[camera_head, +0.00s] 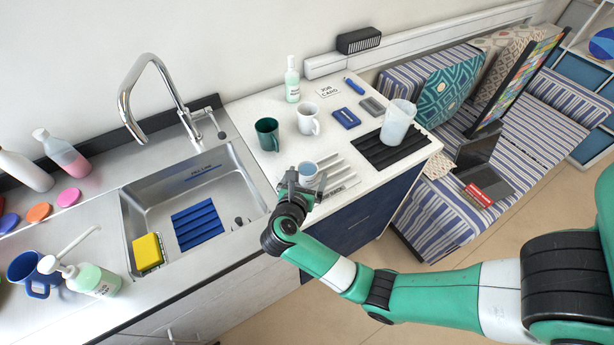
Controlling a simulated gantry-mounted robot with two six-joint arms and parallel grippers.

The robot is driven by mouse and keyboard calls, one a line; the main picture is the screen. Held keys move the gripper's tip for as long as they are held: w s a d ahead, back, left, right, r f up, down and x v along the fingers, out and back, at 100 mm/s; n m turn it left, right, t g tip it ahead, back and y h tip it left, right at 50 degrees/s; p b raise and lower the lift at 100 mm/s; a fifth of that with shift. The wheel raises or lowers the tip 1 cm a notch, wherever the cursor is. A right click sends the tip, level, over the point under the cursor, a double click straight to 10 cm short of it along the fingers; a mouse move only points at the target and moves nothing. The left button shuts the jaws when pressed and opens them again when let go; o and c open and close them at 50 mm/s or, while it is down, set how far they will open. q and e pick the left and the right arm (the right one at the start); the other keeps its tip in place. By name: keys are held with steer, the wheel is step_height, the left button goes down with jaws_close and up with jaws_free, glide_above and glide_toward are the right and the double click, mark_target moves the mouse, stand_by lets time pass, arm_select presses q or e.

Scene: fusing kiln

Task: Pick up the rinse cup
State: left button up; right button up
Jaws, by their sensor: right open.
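My left gripper is not in view.
A translucent jug (397,122) stands on a black ribbed mat (373,152). The sink (150,205) is left of my gripper, with the tap (165,75) rising behind.

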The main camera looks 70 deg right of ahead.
mark_target(309, 169)
steer(key=shift+w+d+f, duration=0.15)
steer(key=shift+d+f, duration=0.1)
steer(key=shift+d, duration=0.4)
steer(key=d+f+b, duration=0.1)
steer(key=d, duration=0.1)
steer(key=w+d+f+b, duration=0.1)
steer(key=d+f, duration=0.1)
steer(key=shift+d, duration=0.1)
steer(key=c, duration=1.6)
